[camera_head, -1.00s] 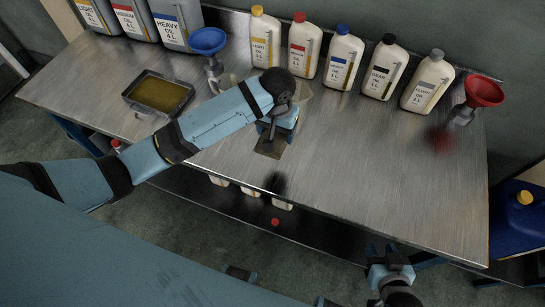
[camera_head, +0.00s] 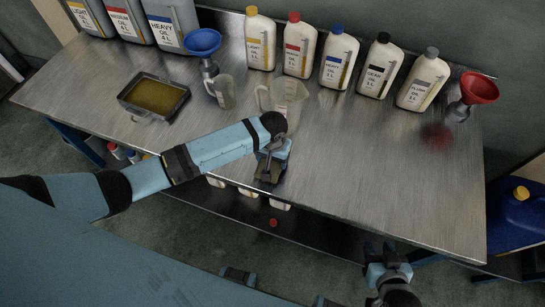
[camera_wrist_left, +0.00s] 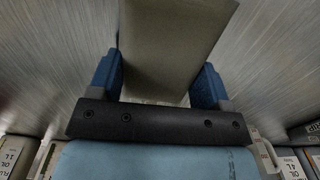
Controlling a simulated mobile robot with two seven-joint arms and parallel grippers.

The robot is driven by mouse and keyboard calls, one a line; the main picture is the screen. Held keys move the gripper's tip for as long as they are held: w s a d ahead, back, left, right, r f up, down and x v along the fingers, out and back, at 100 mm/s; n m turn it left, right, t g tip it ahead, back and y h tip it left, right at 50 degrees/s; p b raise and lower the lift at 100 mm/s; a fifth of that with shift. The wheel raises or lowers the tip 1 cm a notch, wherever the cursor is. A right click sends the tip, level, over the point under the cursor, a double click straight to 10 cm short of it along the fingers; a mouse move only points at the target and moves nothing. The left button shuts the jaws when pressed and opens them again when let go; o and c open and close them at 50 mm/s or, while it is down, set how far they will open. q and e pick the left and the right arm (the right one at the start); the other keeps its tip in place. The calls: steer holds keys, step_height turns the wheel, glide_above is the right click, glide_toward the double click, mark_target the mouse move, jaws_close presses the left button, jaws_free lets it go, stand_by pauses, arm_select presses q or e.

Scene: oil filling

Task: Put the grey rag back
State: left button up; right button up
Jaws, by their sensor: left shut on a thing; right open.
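The grey rag (camera_head: 265,185) hangs flat and dull grey-brown from my left gripper (camera_head: 270,170), at the table's front edge in the head view. In the left wrist view the rag (camera_wrist_left: 172,45) is a flat olive-grey sheet between the two blue fingers of my left gripper (camera_wrist_left: 160,85), which is shut on it. I cannot tell whether the rag touches the tabletop. My right gripper (camera_head: 388,262) is open and empty, in front of the table at the lower right.
The metal table (camera_head: 370,190) is bare at front right. A clear jug (camera_head: 285,98) and a smaller jug (camera_head: 225,92) stand behind my left gripper. An oil tray (camera_head: 155,97), blue funnel (camera_head: 203,42), several oil bottles (camera_head: 338,60) and a red funnel (camera_head: 479,88) stand further back.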

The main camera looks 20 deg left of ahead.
arm_select(q)
steer(key=o, duration=0.8)
steer(key=shift+f, duration=0.1)
